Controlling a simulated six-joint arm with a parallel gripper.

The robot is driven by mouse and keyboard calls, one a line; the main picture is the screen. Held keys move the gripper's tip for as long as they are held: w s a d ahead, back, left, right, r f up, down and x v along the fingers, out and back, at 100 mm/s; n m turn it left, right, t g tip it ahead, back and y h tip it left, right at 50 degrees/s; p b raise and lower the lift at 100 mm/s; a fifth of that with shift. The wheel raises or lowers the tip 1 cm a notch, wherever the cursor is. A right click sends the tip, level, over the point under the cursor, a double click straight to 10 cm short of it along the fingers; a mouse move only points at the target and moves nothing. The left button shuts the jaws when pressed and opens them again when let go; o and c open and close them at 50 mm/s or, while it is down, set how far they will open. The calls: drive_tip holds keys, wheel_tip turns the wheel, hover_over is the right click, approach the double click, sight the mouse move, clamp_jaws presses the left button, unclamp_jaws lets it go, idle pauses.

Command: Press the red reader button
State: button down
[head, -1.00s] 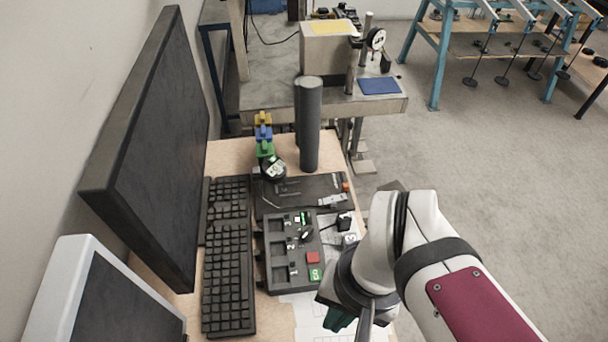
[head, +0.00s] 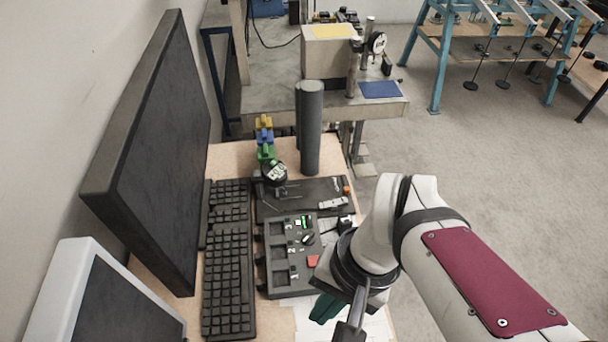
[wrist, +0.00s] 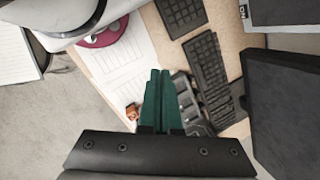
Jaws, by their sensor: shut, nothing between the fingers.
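The red button (head: 313,261) sits on the lower right part of the dark grey reader panel (head: 268,270) on the desk. My arm's wrist stands close to its right in the head view and covers the panel's lower right corner. My gripper (head: 322,312) shows as green fingers just in front of the panel's near edge, apart from the red button. In the wrist view the green fingers (wrist: 159,75) are closed together with nothing between them. They cover part of the panel (wrist: 190,105) there, and the red button cannot be made out in that view.
A black keyboard (head: 228,275) lies left of the panel, with a large dark monitor (head: 150,150) beyond it. A dark grey cylinder (head: 310,130) and stacked coloured pieces (head: 265,138) stand behind. White paper (head: 372,328) lies on the desk's near right side.

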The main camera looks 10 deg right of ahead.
drive_tip(key=w+f+m+y, duration=0.2)
drive_tip(key=w+m+y, duration=0.1)
drive_tip(key=w, duration=0.4)
drive_tip(key=m+t+y, duration=0.2)
drive_tip(key=m+t, duration=0.1)
drive_tip(key=t, duration=0.1)
hover_over(313, 261)
drive_tip(key=d, duration=0.1)
wheel_tip(313, 261, down, 5)
drive_tip(key=shift+d+r, duration=0.15)
drive_tip(key=shift+d, duration=0.05)
drive_tip(key=shift+g+y, duration=0.3)
drive_tip(key=shift+f, duration=4.4)
drive_tip(key=shift+f, duration=0.1)
drive_tip(key=shift+f, duration=0.3)
